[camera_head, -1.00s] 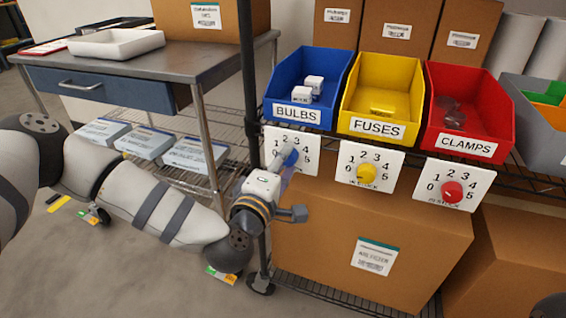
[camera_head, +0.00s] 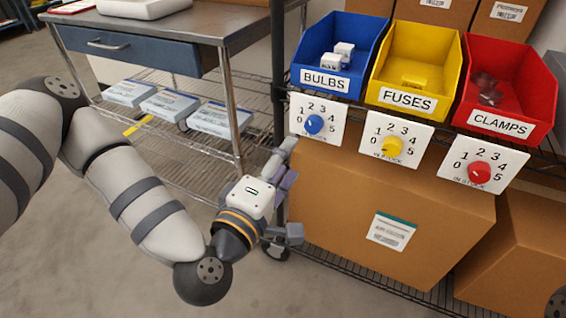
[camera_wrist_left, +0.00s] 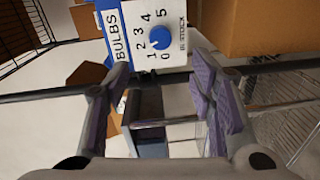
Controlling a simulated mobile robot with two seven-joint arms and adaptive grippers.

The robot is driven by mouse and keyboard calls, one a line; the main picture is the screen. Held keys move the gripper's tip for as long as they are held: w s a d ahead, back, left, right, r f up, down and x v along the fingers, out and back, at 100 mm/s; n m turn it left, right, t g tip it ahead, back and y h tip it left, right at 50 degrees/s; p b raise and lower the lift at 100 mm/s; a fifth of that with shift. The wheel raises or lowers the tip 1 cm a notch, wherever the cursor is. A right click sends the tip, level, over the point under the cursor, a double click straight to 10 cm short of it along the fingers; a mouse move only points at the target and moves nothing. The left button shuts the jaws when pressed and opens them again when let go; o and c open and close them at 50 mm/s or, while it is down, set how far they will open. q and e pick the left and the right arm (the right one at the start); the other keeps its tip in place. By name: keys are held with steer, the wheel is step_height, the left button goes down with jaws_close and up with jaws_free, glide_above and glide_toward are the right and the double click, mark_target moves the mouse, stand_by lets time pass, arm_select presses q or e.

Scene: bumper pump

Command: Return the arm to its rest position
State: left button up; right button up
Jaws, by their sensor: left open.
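My left arm comes in from the left in the head view, with its elbow bent. My left gripper (camera_head: 288,164) is open and empty, just below and left of the bulbs dial card. The blue knob (camera_head: 313,124) on that card is uncovered and apart from the fingers. In the left wrist view the open fingers (camera_wrist_left: 160,82) have nothing between them, and the blue knob (camera_wrist_left: 160,38) shows beyond them. The yellow knob (camera_head: 392,147) and the red knob (camera_head: 479,172) sit on their own cards to the right.
Blue (camera_head: 340,50), yellow (camera_head: 415,62) and red (camera_head: 508,85) bins stand on the wire rack above the cards. A large cardboard box (camera_head: 345,205) is close to the right of my gripper. A metal table (camera_head: 190,22) stands behind the arm. Open floor lies below it.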

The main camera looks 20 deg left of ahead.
arm_select(q)
steer(key=shift+s, duration=0.5)
steer(key=s+d+f+m+g+h+p, duration=0.4)
steer(key=s+d+f+m+g, duration=0.2)
steer(key=s+f, duration=0.2)
steer(key=s+f+m+g+p, duration=0.2)
steer(key=s+f+m+g, duration=0.1)
steer(key=s, duration=0.4)
steer(key=s+f+m+g+p, duration=0.1)
steer(key=s+f+m+g, duration=0.2)
steer(key=s, duration=0.4)
steer(key=s+a+m+g+y+p, duration=0.2)
steer(key=s+a+g, duration=0.2)
steer(key=s, duration=0.5)
steer(key=s+a+m+g+y+p, duration=0.1)
steer(key=s+a+m+g+y, duration=0.1)
steer(key=s+a, duration=0.6)
steer(key=shift+s+a+r+g+y+p, duration=0.3)
steer(key=shift+s+g+y+p, duration=0.15)
steer(key=shift+g, duration=0.55)
arm_select(e)
steer(key=w+r+t, duration=0.3)
steer(key=w+r, duration=0.6)
steer(key=r, duration=0.2)
steer(key=shift+w+r+t, duration=0.2)
steer(key=shift+w+t, duration=0.05)
steer(key=shift+t, duration=0.05)
